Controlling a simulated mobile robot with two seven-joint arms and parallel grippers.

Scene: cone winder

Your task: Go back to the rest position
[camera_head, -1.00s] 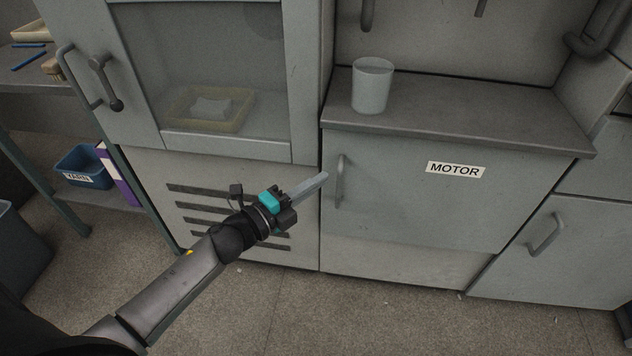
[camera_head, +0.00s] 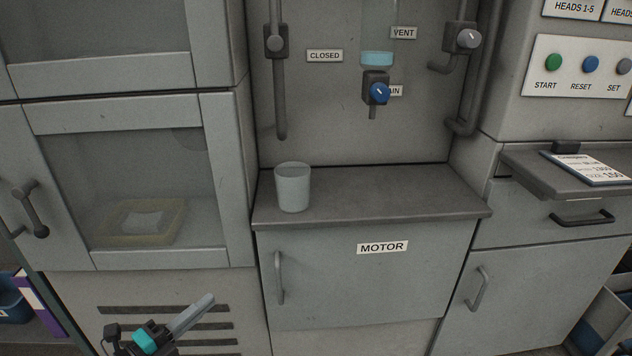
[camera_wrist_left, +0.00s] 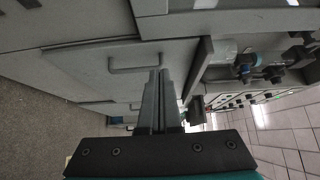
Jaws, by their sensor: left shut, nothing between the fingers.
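My left gripper (camera_head: 204,303) is at the lower left of the head view, in front of the vented lower panel of the left cabinet. Its fingers are together and hold nothing. In the left wrist view the closed fingers (camera_wrist_left: 161,100) point toward a grey door with a bar handle (camera_wrist_left: 135,63), and whether they touch it cannot be told. The right gripper is not in view.
A translucent cup (camera_head: 293,188) stands on the grey ledge (camera_head: 400,190) above the MOTOR door (camera_head: 350,285). Door handles (camera_head: 279,278) stick out. A small shelf (camera_head: 560,172) with a card juts out at right. Valves and pipes line the back panel.

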